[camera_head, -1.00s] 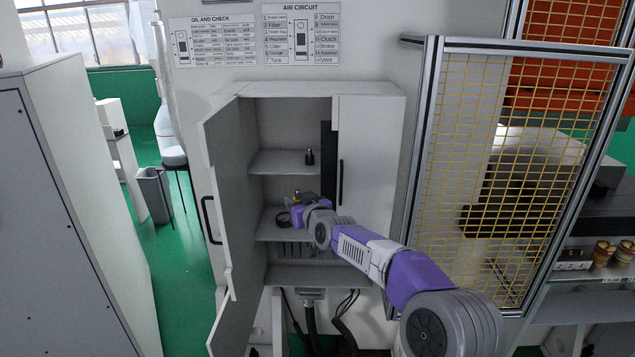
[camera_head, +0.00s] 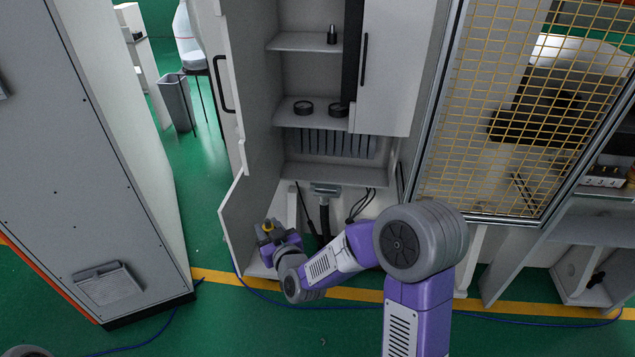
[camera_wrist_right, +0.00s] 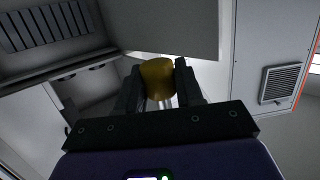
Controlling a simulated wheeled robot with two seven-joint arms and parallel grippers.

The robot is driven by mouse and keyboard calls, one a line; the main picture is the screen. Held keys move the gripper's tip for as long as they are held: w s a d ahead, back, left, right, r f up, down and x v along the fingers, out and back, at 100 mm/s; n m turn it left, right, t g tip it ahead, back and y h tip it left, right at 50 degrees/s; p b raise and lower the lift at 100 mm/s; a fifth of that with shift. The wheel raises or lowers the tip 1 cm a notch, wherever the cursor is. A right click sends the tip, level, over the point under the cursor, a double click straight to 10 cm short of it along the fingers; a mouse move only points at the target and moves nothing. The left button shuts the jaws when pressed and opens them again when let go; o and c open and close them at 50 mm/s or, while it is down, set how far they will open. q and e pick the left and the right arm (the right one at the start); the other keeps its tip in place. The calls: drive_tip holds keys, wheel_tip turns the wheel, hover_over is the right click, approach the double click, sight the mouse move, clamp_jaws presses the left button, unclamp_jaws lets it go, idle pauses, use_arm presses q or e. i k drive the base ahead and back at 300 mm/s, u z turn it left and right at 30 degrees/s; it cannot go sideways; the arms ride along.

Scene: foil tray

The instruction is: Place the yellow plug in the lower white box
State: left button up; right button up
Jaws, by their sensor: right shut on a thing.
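The yellow plug (camera_head: 267,227) is in the jaws of my right gripper (camera_head: 268,238), low in front of the cabinet's lower left part. In the right wrist view the plug (camera_wrist_right: 158,72) sits between the two dark fingers of the gripper (camera_wrist_right: 160,90), its rounded yellow end up and a pale metal part below. The lower white box appears to be the cabinet's lower compartment (camera_head: 287,205), with its door (camera_head: 238,215) swung open to the left. My gripper is near that door and the opening; its exact depth is unclear. My left gripper is out of view.
The upper shelves hold black rings (camera_head: 303,108) and a small dark fitting (camera_head: 332,35). Cables (camera_head: 360,203) and a thick hose (camera_head: 324,218) hang in the lower opening. A mesh fence (camera_head: 490,130) stands right, a grey cabinet (camera_head: 110,150) left.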

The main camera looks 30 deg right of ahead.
sight(347, 177)
drive_tip(key=u, duration=0.5)
drive_tip(key=k, duration=1.1)
drive_tip(key=z, duration=0.35)
drive_tip(key=i, duration=0.65)
drive_tip(key=z, duration=0.55)
drive_tip(key=i, duration=1.5)
drive_tip(key=u, duration=0.25)
